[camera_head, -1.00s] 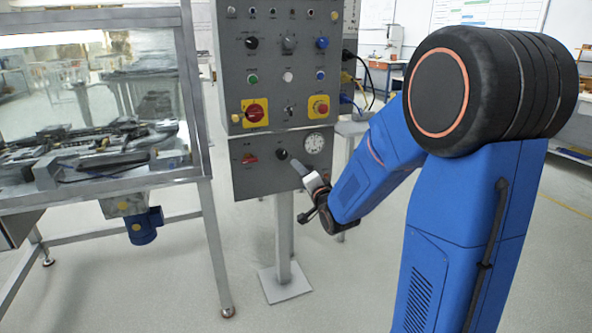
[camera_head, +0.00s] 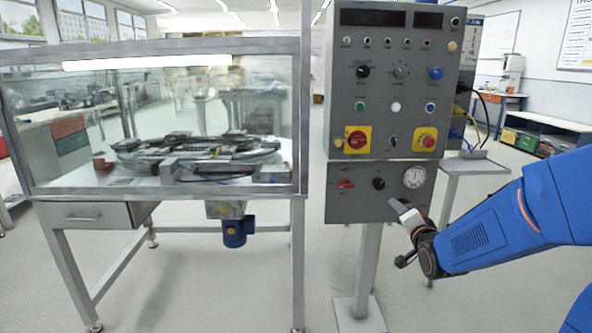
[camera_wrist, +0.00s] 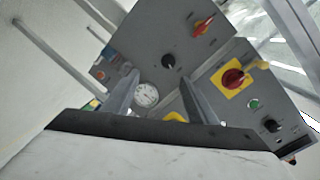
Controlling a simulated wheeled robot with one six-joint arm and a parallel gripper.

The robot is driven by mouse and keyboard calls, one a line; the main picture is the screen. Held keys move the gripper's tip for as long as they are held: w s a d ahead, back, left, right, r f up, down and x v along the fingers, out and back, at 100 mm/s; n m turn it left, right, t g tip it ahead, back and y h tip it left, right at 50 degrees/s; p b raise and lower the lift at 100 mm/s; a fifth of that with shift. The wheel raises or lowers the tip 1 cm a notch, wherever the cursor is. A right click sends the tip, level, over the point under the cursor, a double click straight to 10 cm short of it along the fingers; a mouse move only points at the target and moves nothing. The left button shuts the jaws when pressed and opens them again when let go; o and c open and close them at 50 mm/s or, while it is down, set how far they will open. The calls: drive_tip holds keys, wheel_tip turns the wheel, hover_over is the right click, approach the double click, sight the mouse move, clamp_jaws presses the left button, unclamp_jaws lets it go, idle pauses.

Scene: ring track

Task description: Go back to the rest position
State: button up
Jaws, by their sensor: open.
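My gripper (camera_head: 401,206) is at the end of my blue arm, in front of the lower part of the grey control panel (camera_head: 385,205). In the head view its tips are close to the black knob (camera_head: 379,183); whether they touch it cannot be told there. In the wrist view my gripper (camera_wrist: 165,98) has its two fingers spread wide apart with nothing between them held. The black knob (camera_wrist: 168,61) shows beyond the fingers, apart from them, with the round white gauge (camera_wrist: 146,94) near the left finger.
A glass-walled cabinet (camera_head: 155,190) with a ring track (camera_head: 205,155) inside stands left of the panel. The panel stands on a post with a base plate (camera_head: 358,315). A small side table (camera_head: 465,165) is behind, at the right. Open floor lies in front of the cabinet.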

drive_tip(key=s+a+f+n+g, duration=0.1)
drive_tip(key=s+a+n+g, duration=0.1)
drive_tip(key=s, duration=1)
drive_tip(key=s+a+f+n+g, duration=0.1)
drive_tip(key=s+n+g, duration=0.4)
drive_tip(key=s, duration=0.8)
drive_tip(key=s+a+f+n+g, duration=0.1)
drive_tip(key=s+n+g, duration=0.3)
drive_tip(key=s, duration=0.9)
drive_tip(key=shift+a+f+g+y, duration=0.3)
drive_tip(key=shift+a+f, duration=0.1)
drive_tip(key=shift+a, duration=0.5)
